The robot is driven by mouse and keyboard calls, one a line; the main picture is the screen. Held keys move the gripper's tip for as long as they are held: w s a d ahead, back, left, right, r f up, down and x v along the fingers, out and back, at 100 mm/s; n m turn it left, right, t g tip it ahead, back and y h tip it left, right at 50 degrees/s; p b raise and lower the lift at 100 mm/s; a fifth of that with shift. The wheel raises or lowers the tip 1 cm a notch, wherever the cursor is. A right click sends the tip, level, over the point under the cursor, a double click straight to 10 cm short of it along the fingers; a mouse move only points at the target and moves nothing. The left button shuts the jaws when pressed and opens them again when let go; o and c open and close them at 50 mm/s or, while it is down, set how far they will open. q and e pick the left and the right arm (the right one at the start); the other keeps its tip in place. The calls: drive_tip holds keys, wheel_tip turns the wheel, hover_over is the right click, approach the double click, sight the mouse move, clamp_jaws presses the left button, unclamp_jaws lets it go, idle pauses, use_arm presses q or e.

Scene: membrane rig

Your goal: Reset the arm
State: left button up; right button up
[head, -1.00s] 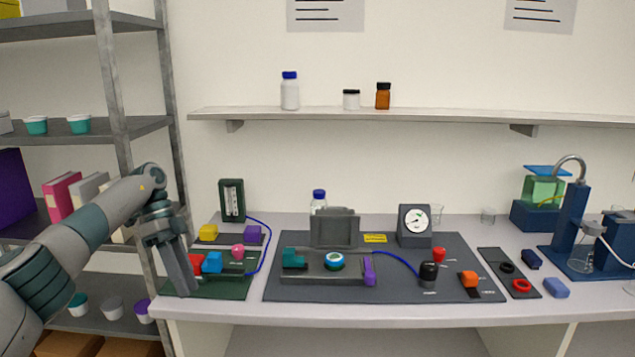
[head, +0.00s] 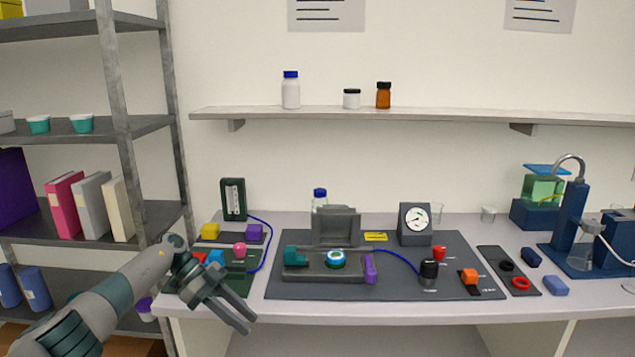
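My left arm comes in from the lower left. Its gripper (head: 246,318) is at the front left edge of the bench, in front of the green mat (head: 237,284). Its two fingers point down and to the right with a gap between them, and nothing shows between them. My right arm and gripper are not in the head view.
The membrane rig (head: 318,263) sits on a dark mat (head: 445,263) mid-bench, with a dial gauge (head: 415,220) behind. A blue pump-like device (head: 568,215) stands at right. A grey shelf rack (head: 118,130) stands at left. The bench's front strip (head: 400,311) is clear.

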use_arm(q)
drive_tip(key=d+f+n+t+h, duration=0.2)
drive_tip(key=d+f+t+h, duration=0.15)
drive_tip(key=f, duration=0.65)
drive_tip(key=d+f+n+t+h, duration=0.25)
drive_tip(key=d+f+t, duration=0.25)
drive_tip(key=f, duration=0.5)
drive_tip(key=s+a+f+n+t+y, duration=0.35)
drive_tip(key=s+f, duration=0.25)
drive_tip(key=f, duration=0.6)
drive_tip(key=s+a+f+n+t+y, duration=0.2)
drive_tip(key=s+a+f+n+y, duration=0.4)
drive_tip(key=f, duration=0.5)
drive_tip(key=s+a+f+n+g+y, duration=0.1)
drive_tip(key=s+a+f+y, duration=0.1)
drive_tip(key=s+f, duration=0.55)
drive_tip(key=s+a+f+g+y, duration=0.15)
drive_tip(key=s+f, duration=0.35)
drive_tip(key=s, duration=0.5)
drive_tip(key=s+a+f+n+g+y, duration=0.1)
drive_tip(key=s+f+g, duration=0.1)
drive_tip(key=s+f, duration=0.55)
drive_tip(key=s+a+f+g, duration=0.1)
drive_tip(key=s+g, duration=0.1)
drive_tip(key=s, duration=1.3)
drive_tip(key=s+a+f+n+g+y, duration=0.1)
drive_tip(key=s+f+g, duration=0.1)
drive_tip(key=s, duration=1.3)
drive_tip(key=shift+f+g+y, duration=0.3)
drive_tip(key=shift+g, duration=0.45)
